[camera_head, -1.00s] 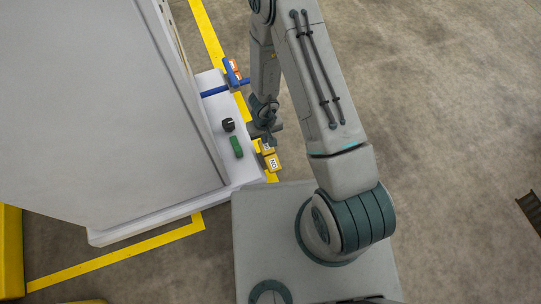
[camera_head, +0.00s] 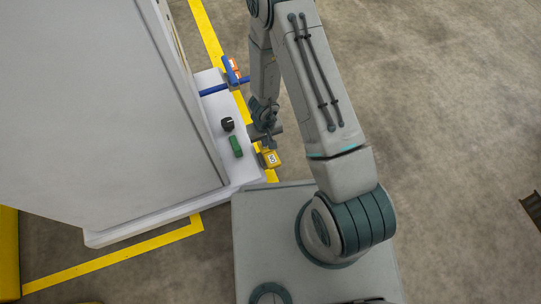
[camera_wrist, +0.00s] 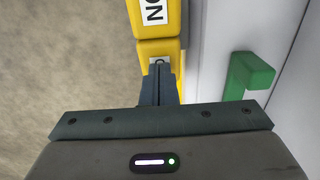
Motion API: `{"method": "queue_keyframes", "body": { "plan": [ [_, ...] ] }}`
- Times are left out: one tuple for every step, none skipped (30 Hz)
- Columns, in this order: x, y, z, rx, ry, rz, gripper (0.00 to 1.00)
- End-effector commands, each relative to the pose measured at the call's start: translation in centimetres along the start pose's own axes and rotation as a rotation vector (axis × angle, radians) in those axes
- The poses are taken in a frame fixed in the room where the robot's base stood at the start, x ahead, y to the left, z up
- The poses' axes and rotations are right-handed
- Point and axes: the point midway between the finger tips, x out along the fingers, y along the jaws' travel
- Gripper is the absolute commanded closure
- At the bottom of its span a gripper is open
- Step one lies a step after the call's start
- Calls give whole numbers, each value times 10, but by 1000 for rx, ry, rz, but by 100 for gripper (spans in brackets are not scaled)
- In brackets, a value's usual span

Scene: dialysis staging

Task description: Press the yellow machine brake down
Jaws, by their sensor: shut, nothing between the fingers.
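The yellow machine brake (camera_head: 272,158) sits at the lower right edge of the white machine's base, with a white label on it. In the wrist view the yellow brake (camera_wrist: 154,48) shows as two blocks, the far one with a partly cut-off black-lettered label. My gripper (camera_head: 268,144) is at the brake's upper end in the head view. In the wrist view my gripper's fingers (camera_wrist: 159,68) are together, with nothing between them, and their tips overlap the near yellow block. I cannot tell whether they touch it or how far the brake is tilted.
The white machine (camera_head: 110,110) fills the left side. Its ledge carries a green part (camera_head: 236,146), also in the wrist view (camera_wrist: 246,76), and a black knob (camera_head: 227,124). A blue lever with an orange label (camera_head: 232,70) stands farther up. Open floor lies to the right.

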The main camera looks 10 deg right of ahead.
Motion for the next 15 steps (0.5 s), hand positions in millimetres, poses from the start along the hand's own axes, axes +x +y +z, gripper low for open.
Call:
{"method": "queue_keyframes", "body": {
  "plan": [
    [-8,0,0,-2,1,0,100],
    [-12,0,0,-2,1,0,100],
    [-17,0,0,-2,1,0,100],
    [-20,0,0,-1,1,0,100],
    [-23,0,0,-1,1,0,100],
    [-27,0,0,-3,1,0,100],
    [-30,0,0,-2,1,0,100],
    [-32,0,0,-1,1,0,100],
    [-36,0,0,-1,1,-1,100],
    [-39,0,0,-2,1,-1,100],
    [-42,0,0,-3,1,-1,100],
    [-46,0,0,-1,1,-1,100],
    [-49,0,0,-1,1,-1,100],
    [-52,0,0,-1,1,0,100],
    [-56,0,0,-2,1,0,100]
  ]
}}
